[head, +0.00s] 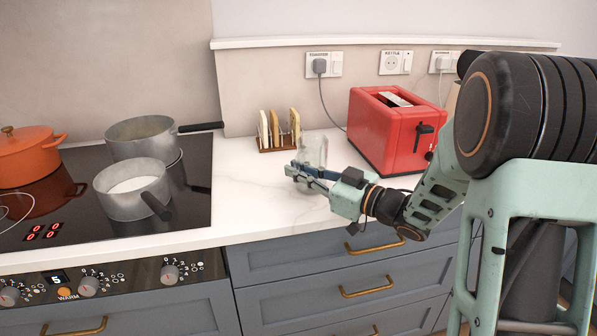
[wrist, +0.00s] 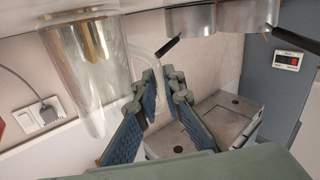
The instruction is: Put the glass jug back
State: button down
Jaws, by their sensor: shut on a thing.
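The clear glass jug (head: 314,150) is at the white worktop, in front of the red toaster's left side. In the wrist view the jug (wrist: 88,70) fills the upper left, with its curved handle (wrist: 146,52) reaching towards my fingers. My gripper (head: 303,173) reaches in from the right, beside the jug's lower part. In the wrist view my gripper (wrist: 160,78) has its blue-padded fingers closed in on the handle's side. The exact contact is partly hidden by the fingers. I cannot tell whether the jug's base touches the worktop.
A toast rack (head: 277,146) stands just behind and left of the jug. The red toaster (head: 390,130) is close on the right. Two steel saucepans (head: 142,136) (head: 134,189) and an orange pot (head: 26,156) stand on the black hob. The worktop (head: 250,205) is clear front left.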

jog(key=shift+f, duration=0.15)
jog(key=c, duration=2.5)
grip_release()
jog(key=shift+f, duration=0.1)
jog(key=o, duration=0.5)
jog(key=shift+c, duration=0.2)
jog(key=shift+r, duration=0.25)
jog(key=v, duration=1.2)
jog(key=shift+p, duration=0.4)
